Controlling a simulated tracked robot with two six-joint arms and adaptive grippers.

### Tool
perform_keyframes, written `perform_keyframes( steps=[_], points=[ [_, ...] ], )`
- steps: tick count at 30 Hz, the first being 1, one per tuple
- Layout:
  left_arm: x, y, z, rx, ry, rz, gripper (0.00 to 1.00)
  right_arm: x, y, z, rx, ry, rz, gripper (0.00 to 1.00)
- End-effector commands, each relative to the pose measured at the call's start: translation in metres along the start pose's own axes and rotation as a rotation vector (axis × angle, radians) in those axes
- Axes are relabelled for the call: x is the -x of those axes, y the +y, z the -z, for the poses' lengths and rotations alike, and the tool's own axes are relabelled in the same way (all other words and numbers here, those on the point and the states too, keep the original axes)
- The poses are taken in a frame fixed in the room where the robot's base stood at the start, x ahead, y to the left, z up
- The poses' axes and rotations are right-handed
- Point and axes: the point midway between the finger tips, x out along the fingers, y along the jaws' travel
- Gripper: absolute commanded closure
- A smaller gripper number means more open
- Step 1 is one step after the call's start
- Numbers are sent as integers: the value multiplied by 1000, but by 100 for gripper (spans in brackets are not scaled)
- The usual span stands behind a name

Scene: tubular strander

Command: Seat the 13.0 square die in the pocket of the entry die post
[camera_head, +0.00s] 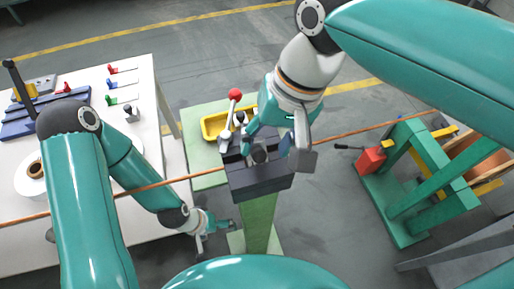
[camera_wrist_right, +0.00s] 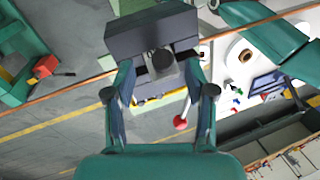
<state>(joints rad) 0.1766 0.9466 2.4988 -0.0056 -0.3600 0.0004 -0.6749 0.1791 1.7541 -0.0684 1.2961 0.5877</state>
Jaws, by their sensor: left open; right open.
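The entry die post is a green column topped by a dark grey block (camera_head: 258,183). The block also fills the upper middle of the right wrist view (camera_wrist_right: 150,32). A small dark, round-faced piece (camera_wrist_right: 162,62) sits at the notch in the block, between my right fingers; I cannot tell surely whether it is the 13.0 square die or how deep it sits. My right gripper (camera_wrist_right: 162,82) is open, its fingers either side of that piece. In the head view, my right gripper (camera_head: 278,148) is over the block and partly hides it. My left gripper (camera_head: 216,226) is open and empty, left of the post.
A copper-coloured rod (camera_head: 150,187) runs across the scene through the post. A red-knobbed lever (camera_head: 235,95) and yellow tray (camera_head: 215,124) stand behind the block. A white table (camera_head: 140,75) is left; a green stand with a red box (camera_head: 370,161) is right.

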Motion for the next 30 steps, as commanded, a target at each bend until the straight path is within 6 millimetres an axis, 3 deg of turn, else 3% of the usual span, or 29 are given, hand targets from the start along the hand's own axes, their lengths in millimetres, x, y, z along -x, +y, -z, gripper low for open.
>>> perform_keyframes(
  steps=[7,16,26,30],
  points=[
    [5,2,0,0,0,0,0,-34,-2,3,0,-4,-3,45],
    [5,2,0,0,0,0,0,-39,-3,3,1,-1,-1,45],
    [5,2,0,0,0,0,0,-39,-3,3,2,-2,0,100],
    [5,2,0,0,0,0,0,-39,-3,3,3,-3,-1,100]
  ],
)
